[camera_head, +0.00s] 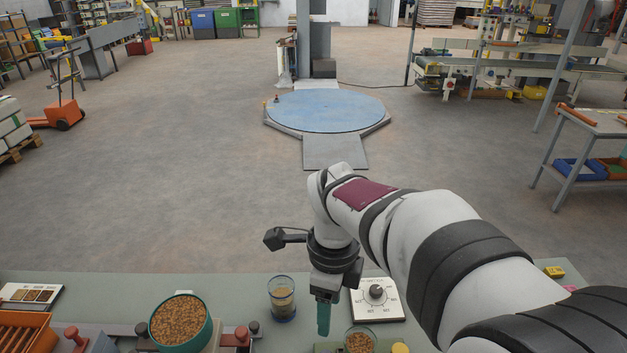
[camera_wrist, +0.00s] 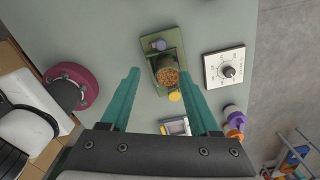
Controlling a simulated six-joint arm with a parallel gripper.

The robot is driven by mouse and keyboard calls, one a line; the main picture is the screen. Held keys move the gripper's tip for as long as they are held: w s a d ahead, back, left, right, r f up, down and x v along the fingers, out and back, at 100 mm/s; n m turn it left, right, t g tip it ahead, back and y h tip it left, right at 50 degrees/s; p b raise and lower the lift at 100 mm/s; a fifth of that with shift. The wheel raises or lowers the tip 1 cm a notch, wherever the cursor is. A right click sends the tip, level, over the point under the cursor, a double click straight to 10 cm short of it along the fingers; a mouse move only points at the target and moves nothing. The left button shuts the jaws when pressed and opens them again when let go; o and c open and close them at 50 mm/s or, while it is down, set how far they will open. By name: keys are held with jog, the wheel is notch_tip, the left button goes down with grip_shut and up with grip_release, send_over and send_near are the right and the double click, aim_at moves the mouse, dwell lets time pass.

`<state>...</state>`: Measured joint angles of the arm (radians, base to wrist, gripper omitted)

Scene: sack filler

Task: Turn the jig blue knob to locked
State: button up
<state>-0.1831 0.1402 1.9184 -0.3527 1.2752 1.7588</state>
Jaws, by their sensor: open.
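The jig is a green board (camera_wrist: 149,58) on the bench, seen below my gripper in the wrist view. A blue-purple knob (camera_wrist: 158,45) sits near its upper end, and its setting is too small to read. A yellow knob (camera_wrist: 175,96) sits at the other end; it also shows at the bottom of the head view (camera_head: 400,347). A cup of brown pellets (camera_wrist: 168,77) stands between the knobs. My gripper (camera_wrist: 158,77) is open and empty, its teal fingers spread on either side of the jig in that view. It also shows in the head view (camera_head: 323,315), pointing down.
A white dial plate with a dark knob (camera_head: 376,291) lies right of my gripper. A glass jar (camera_head: 282,300) and a green bowl of pellets (camera_head: 181,320) stand left. Purple and orange items (camera_wrist: 234,121) stand near the bench edge. Bare bench lies between jig and dial plate.

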aim_at(326, 351)
notch_tip(326, 351, down, 16)
jog(key=shift+w+r, duration=0.1)
jog(key=shift+w, duration=0.05)
grip_shut()
dwell(0.3)
